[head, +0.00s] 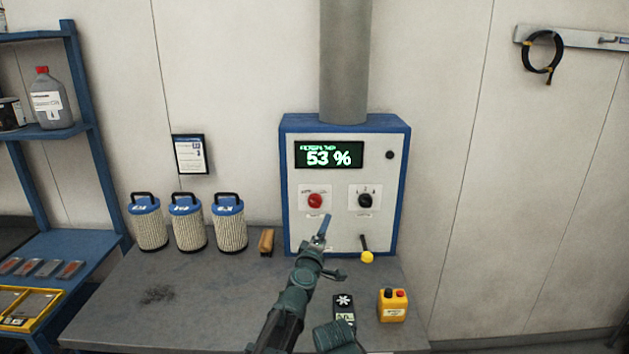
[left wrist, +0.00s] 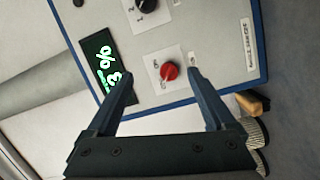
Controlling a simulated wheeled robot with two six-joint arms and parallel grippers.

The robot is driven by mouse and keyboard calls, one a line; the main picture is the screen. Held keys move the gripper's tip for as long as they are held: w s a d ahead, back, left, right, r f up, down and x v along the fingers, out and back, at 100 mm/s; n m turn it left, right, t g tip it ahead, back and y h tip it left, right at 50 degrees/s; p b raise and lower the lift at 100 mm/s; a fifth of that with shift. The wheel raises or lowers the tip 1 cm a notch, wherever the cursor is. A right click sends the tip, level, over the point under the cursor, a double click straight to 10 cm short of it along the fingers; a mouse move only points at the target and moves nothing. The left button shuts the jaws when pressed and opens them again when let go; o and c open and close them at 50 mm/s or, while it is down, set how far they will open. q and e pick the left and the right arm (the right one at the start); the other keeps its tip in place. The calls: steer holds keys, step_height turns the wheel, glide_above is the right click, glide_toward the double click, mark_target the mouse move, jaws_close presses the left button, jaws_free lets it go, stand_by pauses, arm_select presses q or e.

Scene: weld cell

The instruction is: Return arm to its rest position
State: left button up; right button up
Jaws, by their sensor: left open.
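My left arm reaches up from the bottom middle of the head view. Its gripper (head: 335,247) is in front of the lower part of a white and blue control box (head: 290,190). In the left wrist view the gripper (left wrist: 162,77) is open, its two fingers wide apart with nothing held. The red rotary knob (left wrist: 169,72) shows between the fingertips there, with no visible contact. In the head view the red knob (head: 315,200) sits just above the gripper, left of a black knob (head: 365,200). My right gripper is not seen.
The display (head: 329,155) reads 53 %. A yellow-ended lever (head: 367,256) is right of the gripper. The grey bench (head: 200,300) holds three filter cartridges (head: 188,222), a wooden-handled tool (head: 266,241) and a yellow button box (head: 393,306). A blue shelf (head: 85,90) stands left.

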arm_select(q)
steer(key=s+a+f+m+g+h, duration=0.2)
steer(key=s+a+f+m+g, duration=0.1)
steer(key=s+f+m+g, duration=0.8)
steer(key=s+a+f+m+g+y, duration=0.1)
steer(key=s+a+f+g+y, duration=0.2)
steer(key=s+a+f, duration=0.45)
steer(key=s+a+f+g+y, duration=0.35)
steer(key=s+a, duration=0.55)
steer(key=s, duration=0.3)
steer(key=s+d+m+y, duration=0.1)
steer(key=s+d+m, duration=0.3)
steer(key=d, duration=0.7)
steer(key=shift+s, duration=0.65)
